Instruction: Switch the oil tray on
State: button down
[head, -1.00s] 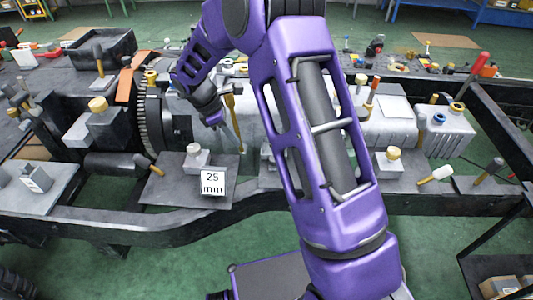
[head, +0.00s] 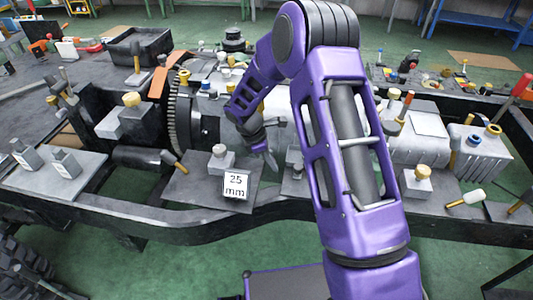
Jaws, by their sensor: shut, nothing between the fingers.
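My gripper (head: 268,160) hangs at the end of my purple arm, shut and empty. It is low over the chassis, just right of a grey plate (head: 185,188) that carries a small block with a round knob (head: 220,155) and a "25 mm" label (head: 236,186). I cannot tell whether its tip touches anything. A dark open tray (head: 140,45) stands at the back left and may be the oil tray. No switch can be clearly picked out. My arm hides part of the middle of the chassis.
The long dark chassis rail (head: 120,222) crosses the front. Yellow-capped blocks (head: 133,100), a toothed ring (head: 173,125) and a grey ribbed housing (head: 478,152) stand on the chassis. A white-tipped handle (head: 470,198) lies at right.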

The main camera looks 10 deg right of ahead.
aim_at(293, 175)
jog(key=shift+s+d+f, duration=0.1)
jog(key=shift+d, duration=0.95)
jog(key=shift+s+d+f, duration=0.1)
jog(key=shift+d, duration=0.95)
jog(key=shift+d, duration=0.1)
jog(key=s+d, duration=0.1)
jog(key=d, duration=0.2)
jog(key=s+d, duration=0.1)
jog(key=d, duration=0.2)
jog(key=s+d+p, duration=0.1)
jog(key=d, duration=0.2)
jog(key=shift+d, duration=0.25)
jog(key=shift+a, duration=0.55)
jog(key=a, duration=0.3)
jog(key=shift+w+a+r, duration=0.1)
jog(key=shift+w+a, duration=0.05)
jog(key=shift+a, duration=0.05)
jog(key=p+v, duration=0.1)
jog(key=v, duration=0.8)
jog(key=shift+r, duration=0.4)
